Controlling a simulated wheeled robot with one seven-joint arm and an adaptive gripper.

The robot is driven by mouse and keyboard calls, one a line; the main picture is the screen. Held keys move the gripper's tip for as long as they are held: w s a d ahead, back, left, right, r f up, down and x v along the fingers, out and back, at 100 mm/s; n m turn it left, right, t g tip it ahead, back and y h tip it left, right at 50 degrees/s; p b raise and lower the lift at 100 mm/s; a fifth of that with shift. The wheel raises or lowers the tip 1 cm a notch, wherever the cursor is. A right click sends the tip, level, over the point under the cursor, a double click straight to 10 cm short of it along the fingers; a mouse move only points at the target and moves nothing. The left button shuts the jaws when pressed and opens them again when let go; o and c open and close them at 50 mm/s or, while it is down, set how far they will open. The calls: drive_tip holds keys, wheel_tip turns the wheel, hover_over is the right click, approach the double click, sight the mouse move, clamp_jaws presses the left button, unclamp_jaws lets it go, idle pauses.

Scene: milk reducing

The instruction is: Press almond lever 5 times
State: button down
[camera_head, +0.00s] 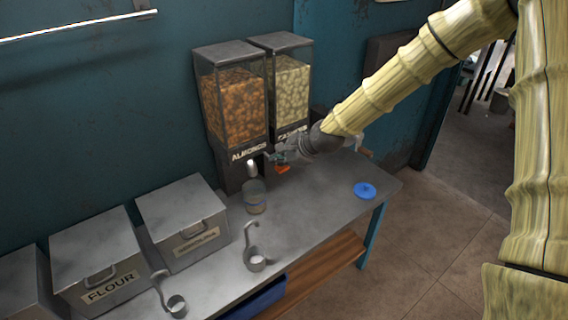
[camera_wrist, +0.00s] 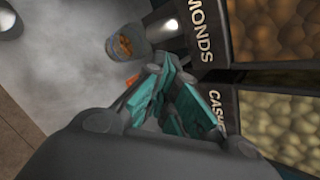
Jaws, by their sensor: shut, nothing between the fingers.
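The almond dispenser (camera_head: 233,104) stands against the wall, a clear bin of brown nuts above a dark base labelled "ALMONDS". Its pale lever (camera_head: 251,168) sticks out below the label; a pale cylinder, apparently this lever (camera_wrist: 170,32), shows in the wrist view. A glass jar (camera_head: 255,197) stands on the counter beneath it. The wrist view shows some orange-brown pieces in the jar (camera_wrist: 124,44). My gripper (camera_head: 272,159) is shut and empty, just right of the lever, in front of the dispensers. Its teal fingers (camera_wrist: 164,72) point toward the lever; contact cannot be told.
The cashew dispenser (camera_head: 290,94) stands close on the right, partly behind my arm. A blue disc (camera_head: 365,190) lies on the counter's right end. Metal bins (camera_head: 183,220) and two scoops (camera_head: 256,262) (camera_head: 176,306) are at left and front.

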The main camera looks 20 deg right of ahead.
drive_tip(key=shift+f, duration=0.5)
idle(0.5)
drive_tip(key=shift+r, duration=0.1)
idle(0.3)
drive_tip(key=shift+r+p, duration=1.2)
drive_tip(key=shift+r, duration=0.4)
wheel_tip(320, 180, up, 5)
drive_tip(key=p, duration=0.3)
drive_tip(key=shift+p, duration=0.3)
idle(1.3)
